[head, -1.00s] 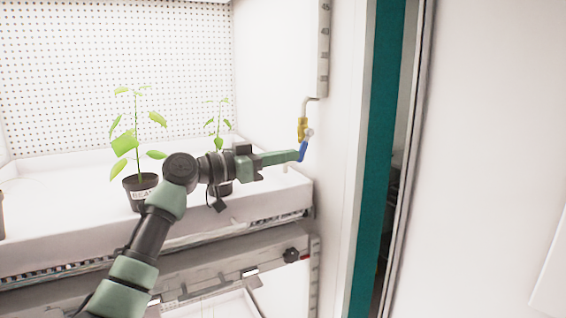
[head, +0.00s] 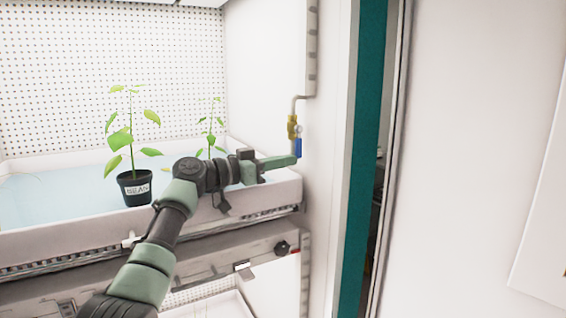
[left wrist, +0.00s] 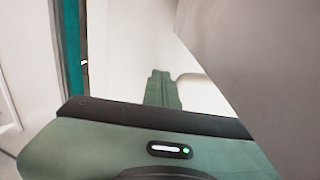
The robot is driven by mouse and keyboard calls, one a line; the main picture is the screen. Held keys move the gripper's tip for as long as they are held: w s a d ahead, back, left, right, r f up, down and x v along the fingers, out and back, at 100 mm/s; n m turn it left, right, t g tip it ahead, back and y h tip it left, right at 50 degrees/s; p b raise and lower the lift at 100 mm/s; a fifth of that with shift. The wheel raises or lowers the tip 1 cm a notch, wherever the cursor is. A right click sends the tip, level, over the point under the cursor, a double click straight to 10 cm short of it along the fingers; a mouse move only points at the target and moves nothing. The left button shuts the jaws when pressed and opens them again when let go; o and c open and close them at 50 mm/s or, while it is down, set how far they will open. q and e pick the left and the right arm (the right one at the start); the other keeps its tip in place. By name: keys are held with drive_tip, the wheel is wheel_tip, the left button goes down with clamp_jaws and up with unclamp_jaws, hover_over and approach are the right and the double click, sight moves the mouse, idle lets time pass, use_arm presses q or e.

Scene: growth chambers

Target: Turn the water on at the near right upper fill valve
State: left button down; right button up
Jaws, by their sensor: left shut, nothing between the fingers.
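The fill valve (head: 292,127) has a yellow brass body on a thin pipe at the right chamber wall. Its blue lever (head: 298,147) hangs straight down, in line with the pipe. My left gripper (head: 294,161) is shut and empty, its fingertips at the lever's lower end. I cannot tell whether they touch it. The left wrist view shows the green closed fingers (left wrist: 161,88) against a pale surface, with no valve visible there. The upper tray (head: 60,197) has a pale blue water surface across its floor. My right gripper is in neither view.
A potted plant (head: 134,188) stands in the tray left of my arm, and a second plant (head: 211,135) stands partly behind it. A lower shelf with a dark knob (head: 282,247) lies below. A teal door-edge strip (head: 362,150) stands right of the valve.

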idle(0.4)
use_arm(q)
drive_tip(key=b+v, duration=0.2)
drive_tip(key=v, duration=0.5)
drive_tip(key=shift+s+a+b, duration=0.2)
drive_tip(key=shift+a+b, duration=0.1)
drive_tip(key=shift+a, duration=0.1)
